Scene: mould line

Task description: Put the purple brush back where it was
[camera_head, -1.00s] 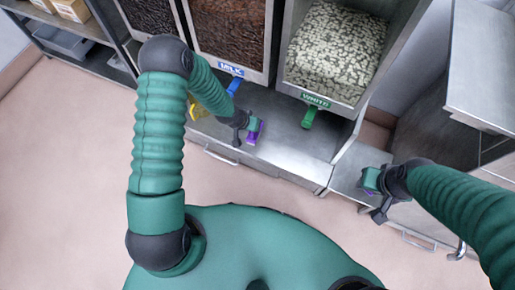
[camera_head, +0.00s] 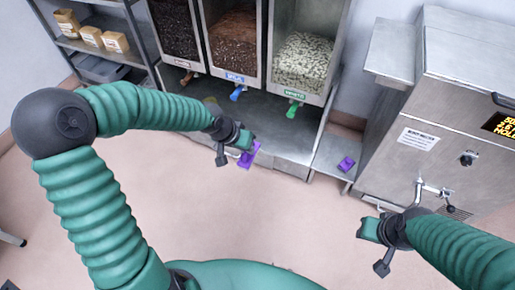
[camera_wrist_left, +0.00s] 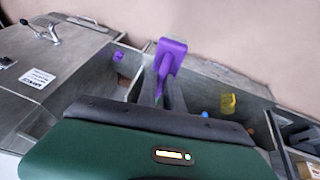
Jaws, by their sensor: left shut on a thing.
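The purple brush (camera_head: 250,155) is held in my left gripper (camera_head: 243,143), above the floor just in front of the steel counter. In the left wrist view the brush (camera_wrist_left: 172,54) sticks out from between the two grey fingers, its wide purple end outward. A second purple object (camera_head: 346,164) lies on the low steel ledge to the right; it also shows in the left wrist view (camera_wrist_left: 117,56). I cannot tell what it is. My right gripper (camera_head: 376,238) is over the floor in front of the ledge, clear of that object; whether its fingers are apart is unclear.
Hoppers with a blue lever (camera_head: 237,93) and a green lever (camera_head: 292,110) stand behind the counter (camera_head: 268,140). A yellow item (camera_wrist_left: 228,103) is on the counter. A steel machine (camera_head: 445,140) with a tap stands right. A shelf (camera_head: 95,50) with packages stands left.

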